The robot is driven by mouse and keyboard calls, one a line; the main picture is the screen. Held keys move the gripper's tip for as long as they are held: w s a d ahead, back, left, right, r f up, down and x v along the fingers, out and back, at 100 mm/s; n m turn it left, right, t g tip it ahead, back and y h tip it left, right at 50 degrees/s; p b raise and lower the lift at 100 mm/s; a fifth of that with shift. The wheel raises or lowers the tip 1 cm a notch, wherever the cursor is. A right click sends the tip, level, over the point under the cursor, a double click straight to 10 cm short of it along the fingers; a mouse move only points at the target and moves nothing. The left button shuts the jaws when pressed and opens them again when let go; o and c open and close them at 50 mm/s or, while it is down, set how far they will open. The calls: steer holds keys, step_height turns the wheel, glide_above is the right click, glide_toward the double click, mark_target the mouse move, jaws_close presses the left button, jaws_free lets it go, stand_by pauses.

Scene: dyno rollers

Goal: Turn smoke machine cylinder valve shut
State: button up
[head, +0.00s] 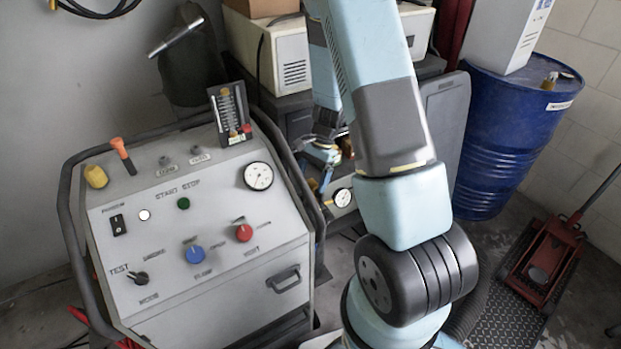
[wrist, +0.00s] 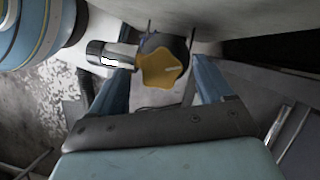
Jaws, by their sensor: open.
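A gap shows on each side, and the exact depth of the fingertips against the knob is hard to tell. In the head view my gripper (head: 322,154) is small and partly hidden by my arm, behind the grey console. The knob cannot be made out clearly there.
The grey control console (head: 215,215) with dark side rails stands left of my arm. A round gauge (head: 342,197) is just below my gripper. A blue drum (head: 500,135) and a red floor jack (head: 543,262) stand at right. A pale box (head: 284,58) is behind.

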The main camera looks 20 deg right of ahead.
steer(key=c, duration=1)
steer(key=shift+s+m+t, duration=0.2)
steer(key=shift+m+t, duration=0.6)
steer(key=shift+m, duration=1.3)
steer(key=shift+c, duration=0.2)
steer(key=o, duration=1)
steer(key=shift+y, duration=0.3)
steer(key=shift+o, duration=0.2)
steer(key=shift+d, duration=0.1)
steer(key=v, duration=1.3)
steer(key=shift+r, duration=0.35)
steer(key=shift+r, duration=0.1)
